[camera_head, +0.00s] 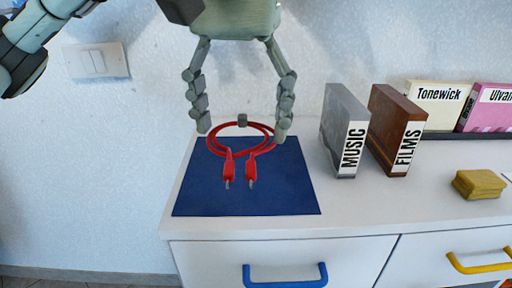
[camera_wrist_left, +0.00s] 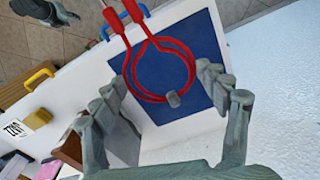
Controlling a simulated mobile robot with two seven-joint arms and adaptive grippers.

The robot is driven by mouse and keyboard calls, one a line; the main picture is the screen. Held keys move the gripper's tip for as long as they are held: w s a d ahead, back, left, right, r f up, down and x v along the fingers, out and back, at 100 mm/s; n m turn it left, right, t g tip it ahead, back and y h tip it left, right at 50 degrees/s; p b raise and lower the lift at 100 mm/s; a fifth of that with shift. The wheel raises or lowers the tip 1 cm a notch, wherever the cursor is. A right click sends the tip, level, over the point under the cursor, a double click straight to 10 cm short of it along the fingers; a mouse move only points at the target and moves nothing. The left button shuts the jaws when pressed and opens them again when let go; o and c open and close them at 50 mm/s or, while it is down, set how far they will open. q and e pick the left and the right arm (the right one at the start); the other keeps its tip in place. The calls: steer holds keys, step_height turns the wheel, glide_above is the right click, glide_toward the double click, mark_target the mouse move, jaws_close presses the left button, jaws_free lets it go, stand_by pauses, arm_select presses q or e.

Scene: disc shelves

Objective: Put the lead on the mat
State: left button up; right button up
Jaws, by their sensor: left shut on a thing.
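The red lead (camera_head: 229,168) is a coil with two plugs pointing toward the front. It also shows in the left wrist view (camera_wrist_left: 122,45). The dark blue mat (camera_head: 270,190) lies on the white cabinet top, below the plugs in the picture. The coil reaches past the mat's back edge in the head view. I cannot tell whether the lead touches the mat. My right gripper (camera_wrist_left: 45,12) shows partly at the top left of the left wrist view; its jaws are unclear.
A grey MUSIC case (camera_head: 342,130) and a brown FILMS case (camera_head: 395,130) stand right of the mat. A yellow block (camera_head: 478,184) lies further right, before cream and pink cases (camera_head: 440,97). Drawers with blue (camera_head: 285,280) and yellow handles are below.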

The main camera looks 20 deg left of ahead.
arm_select(q)
steer(key=w+a+f, duration=0.1)
steer(key=w+f, duration=0.1)
steer(key=w, duration=0.1)
steer(key=w+a+f, duration=0.1)
steer(key=w+f, duration=0.1)
steer(key=w, duration=0.2)
steer(key=w+a+f, duration=0.1)
steer(key=w+f, duration=0.1)
steer(key=w, duration=0.2)
steer(key=shift+f, duration=0.3)
steer(key=shift+w+f, duration=0.1)
steer(key=shift+f, duration=0.1)
step_height(320, 180, down, 4)
steer(key=shift+r+p, duration=0.1)
steer(key=shift+p, duration=0.25)
arm_select(e)
steer(key=shift+x, duration=0.8)
steer(key=shift+s+a+f, duration=0.1)
steer(key=shift+s+f, duration=0.05)
steer(key=shift+f, duration=0.05)
arm_select(q)
steer(key=shift+f, duration=0.2)
steer(key=o, duration=1.2)
arm_select(e)
steer(key=shift+w+a+r, duration=0.1)
steer(key=shift+w+r, duration=0.1)
steer(key=shift+r, duration=0.45)
steer(key=shift+s+f, duration=0.1)
